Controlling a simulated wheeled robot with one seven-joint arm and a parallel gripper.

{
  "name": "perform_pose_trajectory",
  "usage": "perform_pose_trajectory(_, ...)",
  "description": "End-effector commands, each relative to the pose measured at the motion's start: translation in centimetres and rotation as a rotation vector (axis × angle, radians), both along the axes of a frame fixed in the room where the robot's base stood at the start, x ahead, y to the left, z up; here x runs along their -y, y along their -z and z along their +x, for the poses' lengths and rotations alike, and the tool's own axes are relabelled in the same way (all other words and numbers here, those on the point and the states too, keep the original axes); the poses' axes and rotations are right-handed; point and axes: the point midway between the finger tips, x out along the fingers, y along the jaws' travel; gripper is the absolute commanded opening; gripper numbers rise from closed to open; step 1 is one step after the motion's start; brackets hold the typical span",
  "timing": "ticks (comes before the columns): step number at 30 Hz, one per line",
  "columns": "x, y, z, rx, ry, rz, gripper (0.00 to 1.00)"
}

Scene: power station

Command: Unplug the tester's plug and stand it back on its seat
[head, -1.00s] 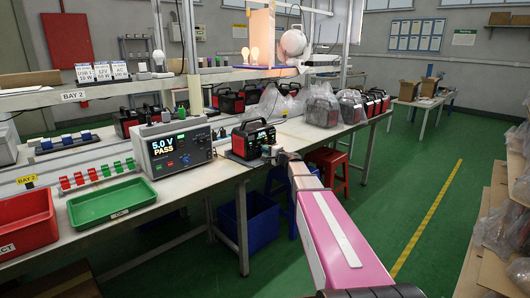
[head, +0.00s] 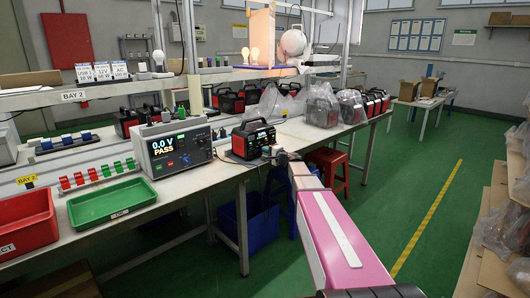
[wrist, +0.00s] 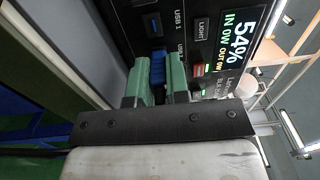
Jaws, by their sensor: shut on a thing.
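The tester (head: 180,150) is a grey box on the bench, and its screen reads 0.0 V PASS. The red and black power station (head: 254,140) stands to its right. My gripper (wrist: 157,80) has green fingers shut on a blue plug (wrist: 157,66), close in front of the panel. The wrist view does not show clearly whether the plug's tip is clear of its port. I cannot make out the plug's seat.
A green tray (head: 112,201) and a red tray (head: 27,222) lie at the bench's front left. A shelf (head: 85,93) runs above the bench. Bagged power stations (head: 322,108) stand farther right.

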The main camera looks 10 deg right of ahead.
Motion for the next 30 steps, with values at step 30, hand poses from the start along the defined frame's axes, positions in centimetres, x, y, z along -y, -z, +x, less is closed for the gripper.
perform_pose_trajectory(30, 1.5, 0.0, -2.2, 0.0, -0.001, 0.0, 0.0)
